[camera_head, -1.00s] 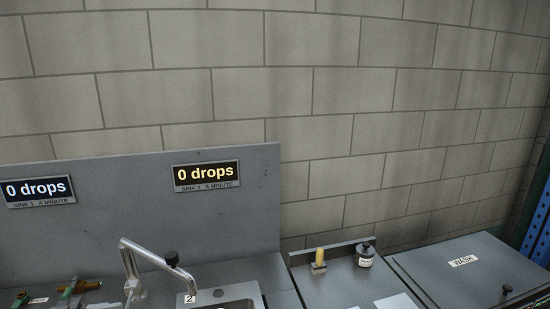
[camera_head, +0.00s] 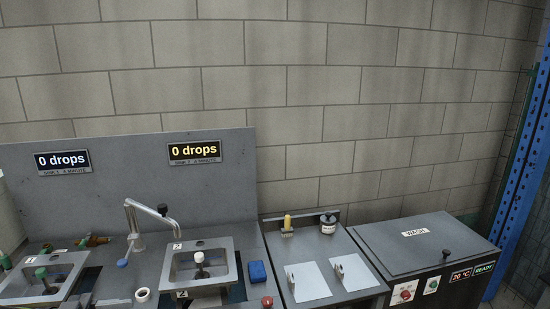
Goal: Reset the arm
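Neither of my arms nor grippers shows in the head view. Sink 2 (camera_head: 178,272) is a square grey basin in the counter with a small upright fitting (camera_head: 200,262) inside it. A curved silver faucet (camera_head: 131,222) with a black knob stands behind its left side. Sink 1 (camera_head: 14,291) is at the lower left, with a green-topped fitting (camera_head: 41,273) in it. Signs on the grey back panel (camera_head: 120,185) read "0 drops" for sink 1 (camera_head: 62,161) and sink 2 (camera_head: 194,151).
A blue block (camera_head: 257,272) and a red knob (camera_head: 267,301) lie right of sink 2. A side counter holds a yellow-handled item (camera_head: 287,222), a labelled bottle (camera_head: 328,223) and two pale plates (camera_head: 308,283). A closed "WASH" box (camera_head: 425,250) and a blue post (camera_head: 521,170) stand right.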

